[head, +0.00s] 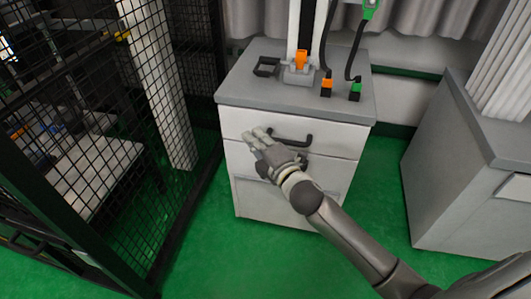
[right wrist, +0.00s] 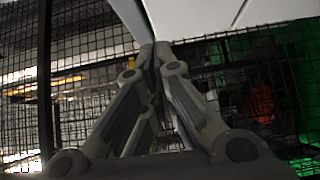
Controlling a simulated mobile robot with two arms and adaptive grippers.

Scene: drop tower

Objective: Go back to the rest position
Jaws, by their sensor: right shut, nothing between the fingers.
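My right gripper (head: 257,138) is in front of the drawer front of a white cabinet (head: 240,190) with a grey top, left of the black drawer handle (head: 290,138). Its fingers point to the upper left and are shut with nothing between them. In the right wrist view the fingertips (right wrist: 157,50) meet, with a pale surface above them and dark mesh beyond. I cannot tell whether the fingers touch the cabinet. The drawer looks closed. My left gripper is not in view.
A drop tower (head: 302,65) with an orange part stands on the cabinet top. Orange and green plugs (head: 355,91) sit at its right. A black mesh fence (head: 110,130) is at the left. Another grey-topped cabinet (head: 450,180) is at the right. Green floor (head: 215,245) lies open between them.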

